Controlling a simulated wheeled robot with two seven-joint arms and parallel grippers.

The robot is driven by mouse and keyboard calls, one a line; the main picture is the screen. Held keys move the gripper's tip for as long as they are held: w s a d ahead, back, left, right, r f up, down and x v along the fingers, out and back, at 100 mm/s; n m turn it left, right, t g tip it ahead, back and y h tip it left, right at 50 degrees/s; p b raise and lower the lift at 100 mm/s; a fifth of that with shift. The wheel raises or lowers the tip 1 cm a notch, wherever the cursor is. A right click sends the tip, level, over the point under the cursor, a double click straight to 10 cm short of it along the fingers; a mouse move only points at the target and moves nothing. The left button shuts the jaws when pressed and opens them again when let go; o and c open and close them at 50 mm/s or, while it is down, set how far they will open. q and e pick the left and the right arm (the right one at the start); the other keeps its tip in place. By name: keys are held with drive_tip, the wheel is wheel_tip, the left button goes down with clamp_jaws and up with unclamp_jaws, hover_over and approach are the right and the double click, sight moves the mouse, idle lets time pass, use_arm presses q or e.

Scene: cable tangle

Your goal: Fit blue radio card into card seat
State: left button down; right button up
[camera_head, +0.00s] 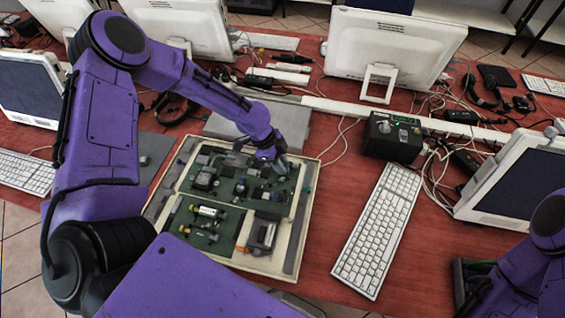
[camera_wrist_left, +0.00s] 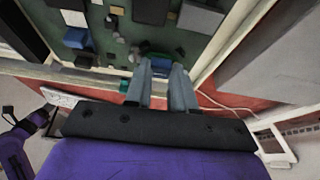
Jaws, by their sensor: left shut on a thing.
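My left gripper (camera_head: 279,161) is over the upper right part of the green circuit board (camera_head: 228,171). The card seat cannot be made out clearly; the gripper covers part of that board area.
The board lies in a pale tray (camera_head: 305,220) on the red table. A white keyboard (camera_head: 378,230) and a black box (camera_head: 393,137) stand to its right. A grey case (camera_head: 290,122) is behind the tray. Monitors and loose cables surround the area.

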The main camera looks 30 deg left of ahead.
use_arm(q)
drive_tip(key=shift+f+b, duration=0.3)
drive_tip(key=shift+f, duration=0.05)
idle(0.5)
drive_tip(key=c, duration=1)
unclamp_jaws()
drive_tip(key=shift+o, duration=0.7)
drive_tip(key=shift+w+a+r, duration=0.15)
drive_tip(key=shift+a+r, duration=0.05)
drive_tip(key=shift+r, duration=0.2)
drive_tip(key=v, duration=0.9)
drive_tip(key=shift+r+b, duration=0.3)
drive_tip(key=shift+s+a+r, duration=0.1)
drive_tip(key=shift+s, duration=0.15)
